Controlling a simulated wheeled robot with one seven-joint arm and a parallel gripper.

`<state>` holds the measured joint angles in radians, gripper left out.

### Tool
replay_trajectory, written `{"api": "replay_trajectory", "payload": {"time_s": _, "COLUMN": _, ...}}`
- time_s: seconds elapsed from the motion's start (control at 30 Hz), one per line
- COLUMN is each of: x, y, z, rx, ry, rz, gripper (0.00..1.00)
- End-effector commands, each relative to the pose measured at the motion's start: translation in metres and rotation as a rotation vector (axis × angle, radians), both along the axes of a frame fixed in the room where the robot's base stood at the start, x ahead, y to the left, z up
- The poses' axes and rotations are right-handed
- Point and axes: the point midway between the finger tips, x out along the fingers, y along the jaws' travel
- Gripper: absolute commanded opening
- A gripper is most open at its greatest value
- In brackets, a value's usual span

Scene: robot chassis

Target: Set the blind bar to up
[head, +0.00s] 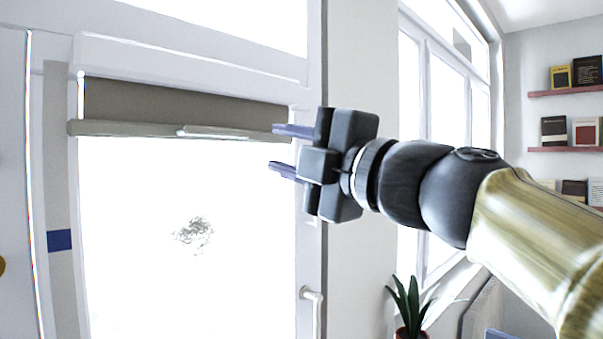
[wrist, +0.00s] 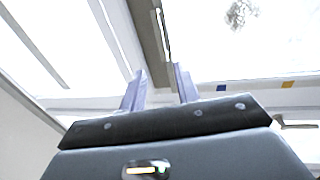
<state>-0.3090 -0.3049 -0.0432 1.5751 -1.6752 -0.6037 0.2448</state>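The blind bar (head: 120,129) is a long grey bar along the lower edge of a short brown-grey blind (head: 180,103), near the top of the bright window. A lighter strip (head: 215,131) runs along part of it. My gripper (head: 273,150) is at the bar's right end, with its fingers pointing left. The fingers are apart with nothing seen between them. In the head view the upper finger overlaps the bar's end and the lower one is below it. In the wrist view the blind (wrist: 148,30) lies beyond the open fingertips (wrist: 157,68); contact cannot be told.
A white window handle (head: 312,296) is on the frame below my gripper. A wall pillar (head: 357,270) stands behind my wrist, with another window to its right. A potted plant (head: 409,305) is at the lower right and bookshelves (head: 567,150) are at the far right.

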Motion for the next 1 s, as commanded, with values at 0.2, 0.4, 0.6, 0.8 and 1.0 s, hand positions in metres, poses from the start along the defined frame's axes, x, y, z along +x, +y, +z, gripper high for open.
{"api": "replay_trajectory", "payload": {"time_s": 0.2, "x": -0.001, "y": -0.003, "z": 0.0, "rx": 0.002, "ry": 0.001, "rz": -0.004, "gripper": 0.32}}
{"api": "replay_trajectory", "payload": {"time_s": 0.4, "x": -0.001, "y": -0.003, "z": 0.0, "rx": 0.002, "ry": 0.001, "rz": -0.004, "gripper": 0.26}}
{"api": "replay_trajectory", "payload": {"time_s": 0.6, "x": 0.019, "y": -0.007, "z": -0.022, "rx": 0.056, "ry": 0.069, "rz": -0.034, "gripper": 0.0}}
{"api": "replay_trajectory", "payload": {"time_s": 0.8, "x": 0.087, "y": -0.036, "z": -0.109, "rx": 0.25, "ry": 0.325, "rz": -0.194, "gripper": 0.0}}
{"api": "replay_trajectory", "payload": {"time_s": 1.0, "x": 0.142, "y": -0.094, "z": -0.255, "rx": 0.467, "ry": 0.689, "rz": -0.482, "gripper": 0.0}}
